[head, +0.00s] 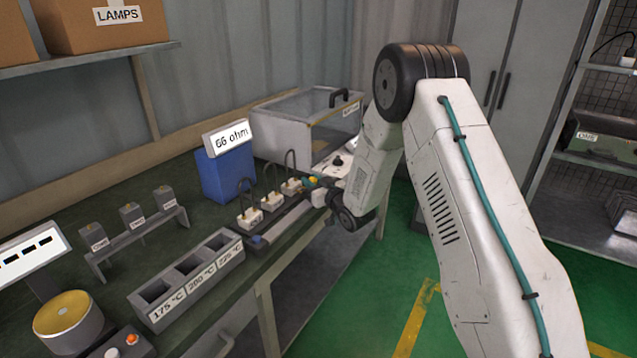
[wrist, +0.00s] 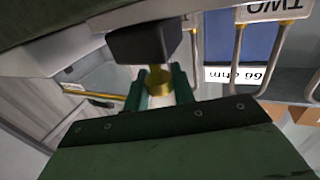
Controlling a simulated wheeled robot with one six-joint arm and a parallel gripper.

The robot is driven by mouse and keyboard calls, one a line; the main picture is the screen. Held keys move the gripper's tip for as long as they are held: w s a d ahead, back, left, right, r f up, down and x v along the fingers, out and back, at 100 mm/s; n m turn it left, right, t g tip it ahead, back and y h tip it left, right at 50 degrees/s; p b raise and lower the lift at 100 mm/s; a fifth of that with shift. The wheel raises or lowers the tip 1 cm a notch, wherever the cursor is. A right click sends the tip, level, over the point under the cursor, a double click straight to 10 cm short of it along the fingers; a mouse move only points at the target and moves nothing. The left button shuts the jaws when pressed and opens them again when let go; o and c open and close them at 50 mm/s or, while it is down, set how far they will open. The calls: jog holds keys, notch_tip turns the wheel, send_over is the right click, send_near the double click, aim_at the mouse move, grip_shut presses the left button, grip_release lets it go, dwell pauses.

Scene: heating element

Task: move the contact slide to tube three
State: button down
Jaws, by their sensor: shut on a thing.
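The contact slide shows in the wrist view as a dark block (wrist: 145,42) with a brass knob (wrist: 160,82). My gripper (wrist: 160,88) has its green fingers on both sides of the knob, shut on it. In the head view my gripper (head: 318,194) is at the far end of a grey rail (head: 285,222), hiding most of the slide. Three looped tubes on white blocks stand along the rail: near (head: 250,217), middle (head: 272,201) and far (head: 291,186). My gripper is beside the far one. A label TWO (wrist: 275,10) shows upside down in the wrist view.
A blue meter (head: 226,172) behind the tubes reads 66 ohm. A clear-lidded box (head: 300,120) stands beyond the rail. A three-slot holder (head: 188,277) with temperature labels and a stand of small blocks (head: 135,228) are at left.

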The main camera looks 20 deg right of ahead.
jog(key=shift+w+d, duration=0.1)
jog(key=shift+d, duration=0.05)
jog(key=c, duration=1.2)
grip_release()
jog(key=shift+d, duration=0.15)
jog(key=shift+o, duration=0.2)
jog(key=shift+s, duration=0.2)
jog(key=v, duration=0.7)
jog(key=shift+s, duration=0.15)
